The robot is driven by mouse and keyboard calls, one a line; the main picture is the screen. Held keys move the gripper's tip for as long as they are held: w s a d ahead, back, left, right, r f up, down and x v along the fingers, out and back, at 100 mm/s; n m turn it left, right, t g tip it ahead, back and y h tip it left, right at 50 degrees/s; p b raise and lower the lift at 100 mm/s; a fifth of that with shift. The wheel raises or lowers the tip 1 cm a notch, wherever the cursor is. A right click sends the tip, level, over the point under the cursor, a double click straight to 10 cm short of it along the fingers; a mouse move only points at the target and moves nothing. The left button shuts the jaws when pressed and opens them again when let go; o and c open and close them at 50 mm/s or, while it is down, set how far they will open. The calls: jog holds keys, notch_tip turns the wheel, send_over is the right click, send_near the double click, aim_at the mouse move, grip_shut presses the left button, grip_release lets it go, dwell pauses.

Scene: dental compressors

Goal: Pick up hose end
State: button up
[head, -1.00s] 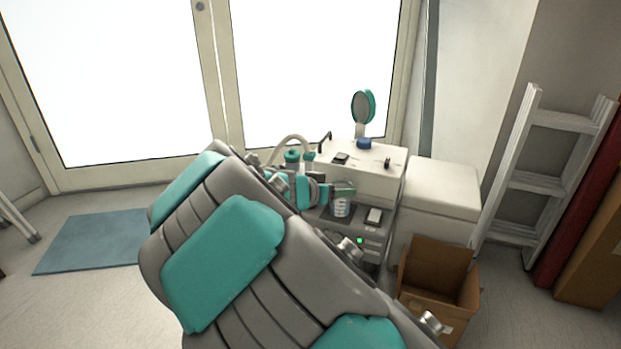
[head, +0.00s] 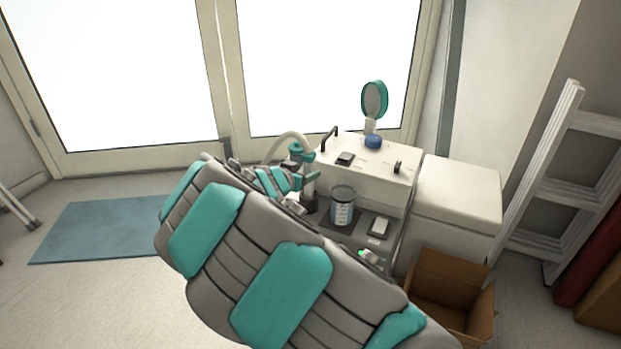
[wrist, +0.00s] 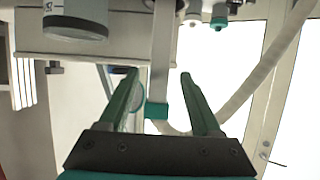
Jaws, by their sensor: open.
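A pale hose (head: 290,135) arches up beside the machine in the head view, with teal fittings at its near end. In the wrist view the hose (wrist: 262,72) curves down from the upper right to a teal collar (wrist: 157,110), which I take as the hose end. My gripper (wrist: 158,75) is open; its two green fingers stand either side of the collar and the white strip above it, in the picture. I cannot tell how deep the collar lies between them. In the head view my gripper (head: 314,178) is small and partly hidden behind my arm.
The white machine (head: 375,160) carries a round teal-rimmed mirror (head: 374,100) and a blue knob (head: 373,142). A clear jar (head: 342,212) stands close to my gripper. An open cardboard box (head: 450,290) and a ladder (head: 565,170) are at right.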

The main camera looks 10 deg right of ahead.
jog(key=shift+r+p+x, duration=0.1)
jog(key=shift+p+x, duration=0.2)
jog(key=shift+x, duration=1.05)
jog(key=shift+r+p+x, duration=0.15)
jog(key=shift+p+x, duration=0.1)
jog(key=shift+x, duration=1.15)
grip_shut()
